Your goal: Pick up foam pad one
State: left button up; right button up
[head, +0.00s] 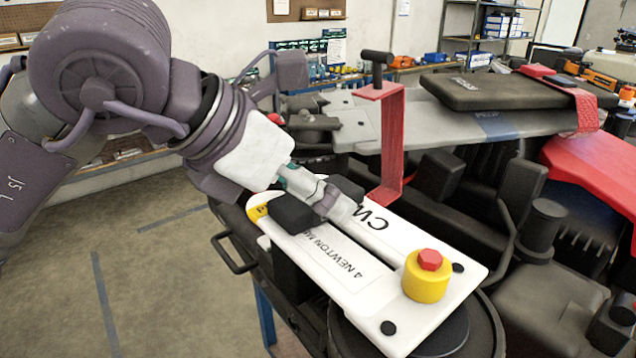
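My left arm comes in from the left, and its gripper (322,200) is low over the white plate (440,300) lettered "CW" and "4 NEWTON". A dark block (293,213) and another dark block (346,187) sit on either side of the gripper's silver end. I cannot tell whether these are foam pads or finger parts, nor whether the gripper is open or shut on something. No label marks foam pad one. A flat black slab (470,92) lies on the grey arm-like panel behind. My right gripper is not in view.
A yellow knob with a red top (427,275) stands on the plate's near end. A red bracket (390,140) rises behind the plate. Dark machine parts and a red cover (595,175) crowd the right. The floor at left is clear.

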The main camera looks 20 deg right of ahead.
pick_arm(q)
jog(key=shift+w+d+f, duration=0.1)
jog(key=shift+d+f, duration=0.05)
jog(key=c, duration=0.8)
